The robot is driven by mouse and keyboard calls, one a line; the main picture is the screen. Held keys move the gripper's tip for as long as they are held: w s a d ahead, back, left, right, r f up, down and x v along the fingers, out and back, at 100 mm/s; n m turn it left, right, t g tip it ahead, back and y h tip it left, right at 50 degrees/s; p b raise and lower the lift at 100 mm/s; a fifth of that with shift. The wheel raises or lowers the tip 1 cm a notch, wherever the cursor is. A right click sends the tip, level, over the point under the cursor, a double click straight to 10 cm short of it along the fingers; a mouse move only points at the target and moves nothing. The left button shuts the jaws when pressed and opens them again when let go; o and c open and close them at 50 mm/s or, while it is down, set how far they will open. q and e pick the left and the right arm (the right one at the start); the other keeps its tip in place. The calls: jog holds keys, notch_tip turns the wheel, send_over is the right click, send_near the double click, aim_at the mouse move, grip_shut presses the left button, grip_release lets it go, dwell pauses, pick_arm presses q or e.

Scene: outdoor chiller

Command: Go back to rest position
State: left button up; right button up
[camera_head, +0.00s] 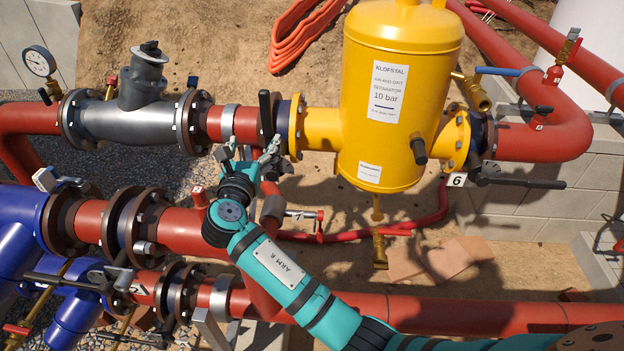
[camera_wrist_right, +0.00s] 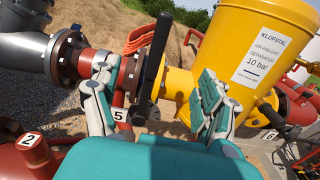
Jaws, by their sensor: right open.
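My right gripper (camera_head: 250,150), on the teal arm marked ARM R, is open and empty. It is just below and in front of the flanged joint left of the yellow separator (camera_head: 402,60). In the right wrist view its two fingers stand apart (camera_wrist_right: 155,100). The black valve lever (camera_wrist_right: 154,60), tagged 5, shows in the gap between them; I see no contact, though the exact distance is unclear. In the head view this lever (camera_head: 265,112) stands upright beside the red pipe. My left gripper is not in view.
Red pipes (camera_head: 450,313) run below my right arm. A grey strainer (camera_head: 135,115) and pressure gauge (camera_head: 39,61) are at the upper left. Blue pump bodies (camera_head: 20,235) are at the left. Black lever 6 (camera_head: 520,181) sticks out at right.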

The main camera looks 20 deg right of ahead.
jog(key=s+d+f+m+g+y, duration=0.2)
jog(key=s+d+f+m+g, duration=0.25)
jog(key=s+f+m, duration=0.45)
jog(key=s+d+f+m+g+y, duration=0.1)
jog(key=s+d+f+m+g, duration=0.35)
jog(key=s+f+m, duration=0.45)
jog(key=s+d+f+m+g+y, duration=0.1)
jog(key=s+f+m+g+y, duration=0.3)
jog(key=s, duration=0.7)
jog(key=s+d+f+m+y, duration=0.1)
jog(key=s+m, duration=0.5)
jog(key=s, duration=0.5)
notch_tip(320, 180, down, 36)
jog(key=s+g+b, duration=0.1)
jog(key=s+b, duration=0.1)
jog(key=b, duration=0.7)
jog(key=s+d+f+b, duration=0.1)
jog(key=s+f+b, duration=0.1)
jog(key=s+f, duration=0.6)
jog(key=s+d+f+g+b, duration=0.1)
jog(key=s+d+f+b, duration=0.1)
jog(key=s+f, duration=0.6)
notch_tip(320, 180, down, 5)
jog(key=shift+r+b, duration=0.15)
jog(key=shift+b, duration=0.65)
jog(key=shift+s, duration=0.2)
jog(key=shift+c, duration=0.2)
